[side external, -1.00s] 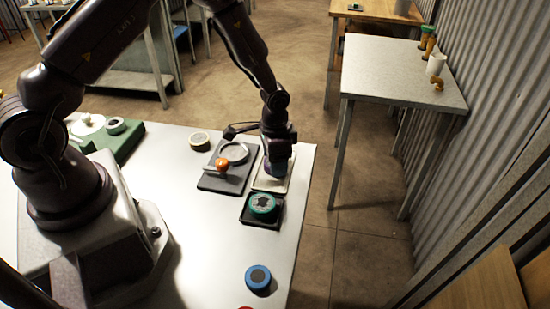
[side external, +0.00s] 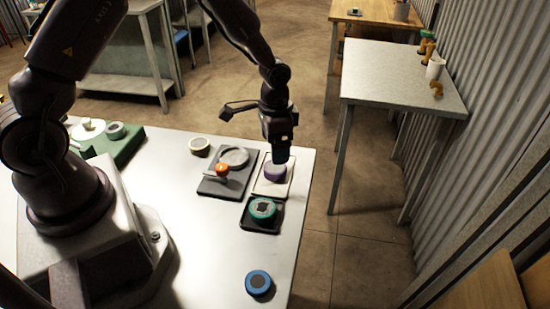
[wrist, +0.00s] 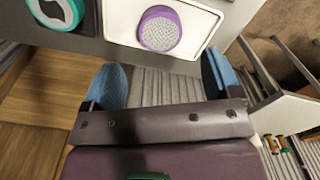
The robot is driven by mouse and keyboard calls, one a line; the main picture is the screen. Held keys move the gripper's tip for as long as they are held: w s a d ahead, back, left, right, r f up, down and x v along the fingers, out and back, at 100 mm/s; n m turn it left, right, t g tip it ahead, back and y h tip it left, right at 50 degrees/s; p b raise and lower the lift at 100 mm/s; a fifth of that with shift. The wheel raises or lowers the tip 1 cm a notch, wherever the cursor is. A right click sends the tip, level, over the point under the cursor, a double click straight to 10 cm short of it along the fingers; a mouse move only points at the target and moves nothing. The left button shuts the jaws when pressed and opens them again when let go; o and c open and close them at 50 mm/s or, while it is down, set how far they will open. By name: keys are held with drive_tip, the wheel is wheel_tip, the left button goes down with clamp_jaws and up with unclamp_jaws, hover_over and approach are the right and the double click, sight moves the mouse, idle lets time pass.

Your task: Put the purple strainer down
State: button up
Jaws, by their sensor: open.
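The purple strainer (side external: 274,174), a round piece with a pale mesh top, sits on a white tray (side external: 262,189) near the table's right edge. In the wrist view the strainer (wrist: 160,30) lies flat on the white tray (wrist: 207,18), apart from my fingers. My gripper (side external: 280,157) is just above the strainer in the side view. In the wrist view my gripper (wrist: 164,75) has its two blue fingertips wide apart with nothing between them.
A teal round strainer (side external: 263,208) sits on a black tray (side external: 246,222) in front. A grey tray (side external: 207,188) with a grey disc (side external: 234,157) and an orange-topped item (side external: 222,170) is to the left. A blue round piece (side external: 259,282) lies nearer the front.

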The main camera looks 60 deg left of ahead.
drive_tip(key=s+r+n+t+y, duration=0.1)
drive_tip(key=s+r, duration=0.2)
drive_tip(key=r, duration=0.7)
drive_tip(key=s+r+t, duration=0.1)
drive_tip(key=s+r, duration=0.2)
drive_tip(key=r, duration=0.7)
drive_tip(key=s+d+r+n+t, duration=0.1)
drive_tip(key=s+r, duration=0.2)
drive_tip(key=s, duration=0.4)
drive_tip(key=s+d+r+n+t+h, duration=0.1)
drive_tip(key=s+r+t, duration=0.1)
drive_tip(key=s+r, duration=0.2)
drive_tip(key=s, duration=0.3)
drive_tip(key=shift+d+n+t, duration=0.3)
drive_tip(key=shift+d, duration=0.1)
